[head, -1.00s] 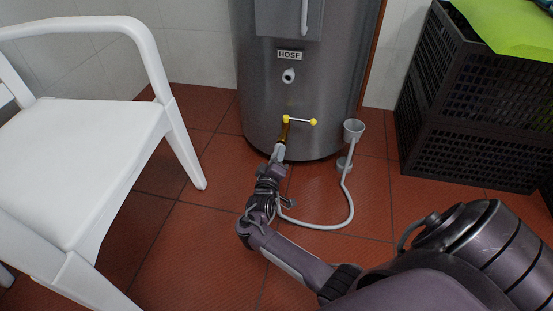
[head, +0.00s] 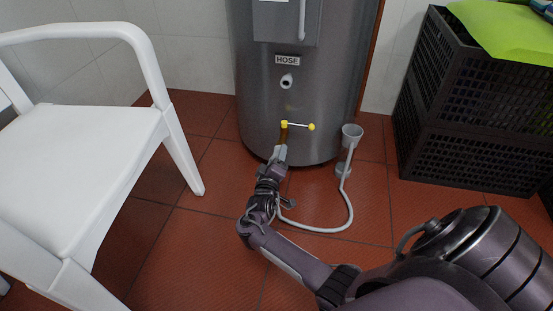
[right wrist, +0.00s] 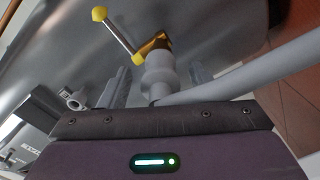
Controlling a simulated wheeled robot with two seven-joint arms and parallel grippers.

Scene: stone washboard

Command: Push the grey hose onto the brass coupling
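The brass coupling (head: 284,133) points down from the yellow-handled tap low on the grey tank; it also shows in the right wrist view (right wrist: 153,47). The pale cuffed end of the grey hose (right wrist: 160,75) is right up against the brass in the right wrist view. I cannot tell how far it is over it. My right gripper (head: 279,155) is just below the coupling. Its two fingers (right wrist: 158,85) stand on either side of the hose end, with gaps visible. The hose (head: 350,205) loops right along the floor. My left gripper is out of view.
The grey tank (head: 255,110) stands behind, with a HOSE label and a small white outlet. A grey drain cup (head: 352,131) stands right of the tap. A white chair (head: 80,140) is at left, black crates (head: 470,110) at right.

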